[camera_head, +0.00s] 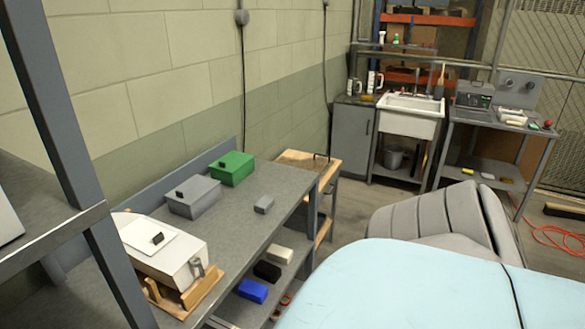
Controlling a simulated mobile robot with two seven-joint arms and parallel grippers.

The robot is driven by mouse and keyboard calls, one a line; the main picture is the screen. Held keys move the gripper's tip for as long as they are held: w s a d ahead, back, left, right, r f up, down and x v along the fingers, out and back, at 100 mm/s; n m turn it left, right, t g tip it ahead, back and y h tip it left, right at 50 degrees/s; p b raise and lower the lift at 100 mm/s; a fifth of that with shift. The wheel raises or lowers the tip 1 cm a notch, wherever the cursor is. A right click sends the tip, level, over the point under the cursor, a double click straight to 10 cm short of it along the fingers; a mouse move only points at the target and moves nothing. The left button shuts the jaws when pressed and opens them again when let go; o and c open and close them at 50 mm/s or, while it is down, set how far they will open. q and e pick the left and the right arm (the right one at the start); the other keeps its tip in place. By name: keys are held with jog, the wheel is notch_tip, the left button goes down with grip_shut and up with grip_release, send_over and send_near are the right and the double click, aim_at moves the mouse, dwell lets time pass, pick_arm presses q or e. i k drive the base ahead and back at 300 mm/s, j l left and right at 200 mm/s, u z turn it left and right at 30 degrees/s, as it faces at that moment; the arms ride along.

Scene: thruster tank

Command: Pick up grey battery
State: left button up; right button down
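A small grey block, which looks like the grey battery (264,204), lies on top of the grey workbench (238,238), near its right edge. It is clear of the other things there. A larger grey box (194,198) with a black handle stands to its left, and a green box (232,168) with a black handle stands behind it. Neither of my grippers is in view, so their states do not show.
A white housing (165,245) sits in a wooden cradle at the bench's near end. White (281,255), black (267,271) and blue (253,290) blocks lie on the lower shelf. A large light blue surface (430,285) fills the lower right. A grey frame post (60,110) crosses the left.

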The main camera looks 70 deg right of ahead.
aim_at(263, 206)
jog(key=z, duration=1.9)
jog(key=l+u, duration=0.1)
jog(key=u, duration=0.25)
jog(key=i+l+u, duration=0.1)
jog(key=u, duration=0.2)
jog(key=l+u, duration=0.1)
jog(key=u, duration=0.25)
jog(key=i+l+u, duration=0.1)
jog(key=l+u, duration=0.2)
jog(key=l, duration=0.2)
jog(key=i+l+u, duration=0.1)
jog(key=l+u, duration=0.2)
jog(key=l, duration=0.25)
jog(key=l+u, duration=0.2)
jog(key=l, duration=0.85)
